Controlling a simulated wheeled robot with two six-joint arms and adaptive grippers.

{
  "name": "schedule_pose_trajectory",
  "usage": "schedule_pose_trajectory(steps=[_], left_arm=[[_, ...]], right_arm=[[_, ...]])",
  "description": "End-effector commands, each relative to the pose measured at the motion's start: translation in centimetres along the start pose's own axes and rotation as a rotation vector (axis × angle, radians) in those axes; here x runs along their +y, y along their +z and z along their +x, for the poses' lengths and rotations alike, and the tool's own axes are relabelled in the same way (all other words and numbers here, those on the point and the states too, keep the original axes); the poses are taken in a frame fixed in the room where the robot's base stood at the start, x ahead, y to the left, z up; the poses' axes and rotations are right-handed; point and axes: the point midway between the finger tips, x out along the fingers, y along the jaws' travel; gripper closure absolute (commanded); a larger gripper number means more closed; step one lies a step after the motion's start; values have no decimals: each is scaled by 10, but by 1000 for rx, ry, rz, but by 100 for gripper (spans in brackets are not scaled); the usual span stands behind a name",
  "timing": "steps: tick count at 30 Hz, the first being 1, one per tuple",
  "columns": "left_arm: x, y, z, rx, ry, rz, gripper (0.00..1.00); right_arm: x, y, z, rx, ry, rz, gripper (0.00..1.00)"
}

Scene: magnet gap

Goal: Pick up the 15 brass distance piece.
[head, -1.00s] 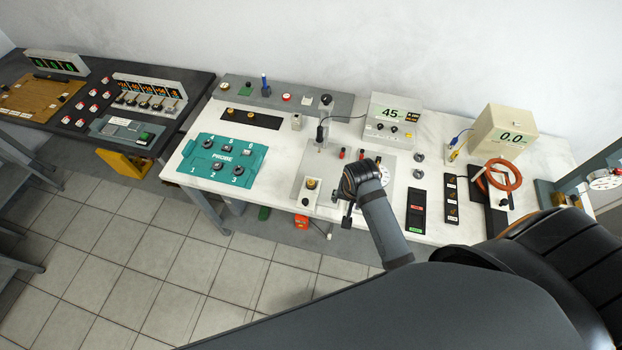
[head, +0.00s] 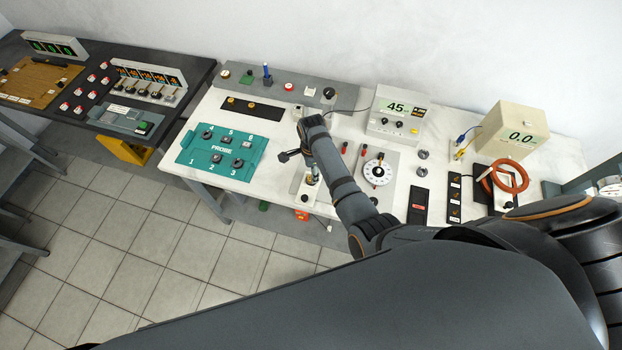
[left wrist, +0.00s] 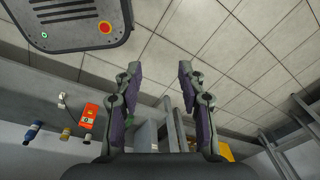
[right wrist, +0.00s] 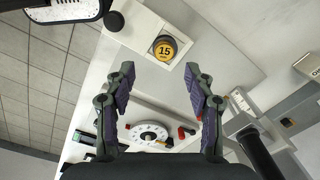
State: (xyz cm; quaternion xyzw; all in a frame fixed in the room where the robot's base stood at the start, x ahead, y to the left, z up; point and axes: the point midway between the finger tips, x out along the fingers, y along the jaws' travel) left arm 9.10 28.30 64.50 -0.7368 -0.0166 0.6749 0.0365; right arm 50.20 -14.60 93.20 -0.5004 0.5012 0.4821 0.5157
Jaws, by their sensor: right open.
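The 15 brass distance piece (right wrist: 165,48) is a short round brass piece with a dark label reading 15. It sits on a white block in the right wrist view, beyond my fingertips. In the head view, the piece (head: 312,181) is partly covered by my right arm. My right gripper (right wrist: 160,72) is open and empty, its fingers apart, with the piece past and roughly between the tips. My left gripper (left wrist: 160,68) is open and empty, over the floor side of the bench; it is not in the head view.
A teal PROBE panel (head: 240,164) lies left of the block. A dial (head: 378,172) stands to its right. A black strip (head: 270,121) with small brass pieces lies behind. A meter reading 45 (head: 385,121) stands at the back. A dark bench stands on the left.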

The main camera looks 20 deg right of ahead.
Motion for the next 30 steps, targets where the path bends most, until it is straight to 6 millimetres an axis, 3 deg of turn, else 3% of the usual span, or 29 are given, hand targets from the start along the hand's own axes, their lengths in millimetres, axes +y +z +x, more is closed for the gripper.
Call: schedule_pose_trajectory(steps=[3,7,11,13,23,30], left_arm=[[-1,9,0,-14,-1,1,60],[-1,1,0,-1,-1,0,60],[2,-19,9,29,1,-2,60],[3,-23,24,38,1,-2,60],[5,-11,29,19,3,-2,60],[5,-10,29,18,3,-2,60]], right_arm=[[0,0,5,0,-1,0,46],[0,0,13,0,1,0,46],[-1,2,40,-1,2,0,46],[-1,2,54,-1,-1,0,46],[-1,2,57,-1,-1,0,46],[-1,2,57,-1,-1,0,74]])
